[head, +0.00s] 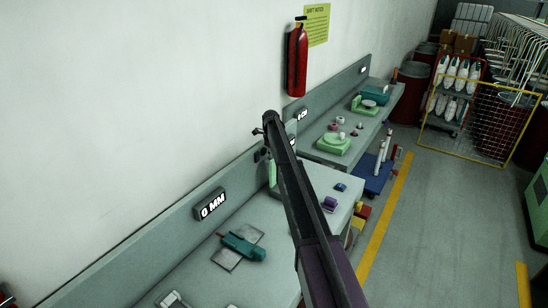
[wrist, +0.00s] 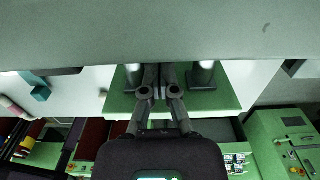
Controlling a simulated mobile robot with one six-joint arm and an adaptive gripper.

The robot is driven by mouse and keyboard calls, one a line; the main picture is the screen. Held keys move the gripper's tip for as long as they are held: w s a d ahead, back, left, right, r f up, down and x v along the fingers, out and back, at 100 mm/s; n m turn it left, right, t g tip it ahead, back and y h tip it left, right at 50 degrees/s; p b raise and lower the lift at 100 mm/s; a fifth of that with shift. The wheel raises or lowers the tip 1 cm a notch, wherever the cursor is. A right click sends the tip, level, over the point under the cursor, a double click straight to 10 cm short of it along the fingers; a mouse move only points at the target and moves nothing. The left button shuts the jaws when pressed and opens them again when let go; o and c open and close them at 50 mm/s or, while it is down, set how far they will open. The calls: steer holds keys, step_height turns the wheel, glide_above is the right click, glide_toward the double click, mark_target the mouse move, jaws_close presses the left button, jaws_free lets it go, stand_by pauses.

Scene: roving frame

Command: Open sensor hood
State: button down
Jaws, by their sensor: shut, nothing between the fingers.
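My gripper (wrist: 159,72) is shut and empty in the wrist view. Its fingertips are between two silver posts (wrist: 131,75) on a green base plate (wrist: 226,98), close to a broad grey-green surface (wrist: 160,30) across the top. I cannot tell whether the fingers touch it. In the head view my dark arm reaches over the middle bench and hides most of this station; only a green edge (head: 272,172) shows beside it. I cannot pick out the sensor hood for certain in either view.
A purple part (head: 329,204) is right of my arm. The far bench (head: 375,113) holds green fixtures. A red extinguisher (head: 297,62) hangs on the wall. The aisle floor (head: 440,220) is clear.

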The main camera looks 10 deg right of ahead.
steer(key=shift+w+a, duration=0.15)
steer(key=shift+w, duration=0.05)
stand_by(0.5)
steer(key=shift+r, duration=0.1)
steer(key=shift+w+a+r+p, duration=0.4)
steer(key=shift+w+r+p, duration=0.05)
steer(key=shift+r+p, duration=1.1)
steer(key=shift+w+a+r+p, duration=0.4)
steer(key=shift+a+r+p, duration=0.05)
steer(key=shift+r+p, duration=1.05)
steer(key=shift+w+a+r+p, duration=0.4)
steer(key=shift+w+r+p, duration=0.05)
steer(key=shift+r+p, duration=1.05)
